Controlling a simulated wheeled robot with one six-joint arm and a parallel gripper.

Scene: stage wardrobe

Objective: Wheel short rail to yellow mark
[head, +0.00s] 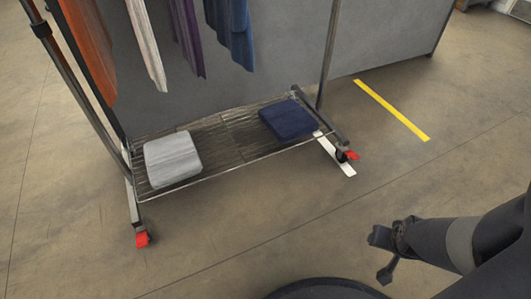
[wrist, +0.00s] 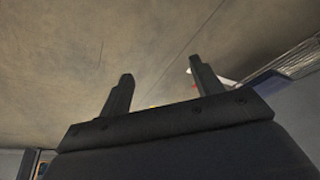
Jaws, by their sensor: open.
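The short rail (head: 225,140) is a wheeled garment rack with a wire bottom shelf, metal posts and red-tipped casters. It stands left of centre in the head view, and its top is out of frame. The yellow mark (head: 392,109) is a straight strip on the floor, right of the rail and apart from it. My gripper (head: 382,256) is open and empty at the lower right, in front of the rail's right end and not touching it. In the wrist view my gripper's two fingers (wrist: 160,78) are spread, with part of the wire shelf (wrist: 300,58) at the right.
A grey folded cloth (head: 172,158) and a navy one (head: 287,119) lie on the shelf. Orange, white, purple and blue garments (head: 230,30) hang above. A grey panel (head: 385,40) stands behind. Floor between rail and mark is clear.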

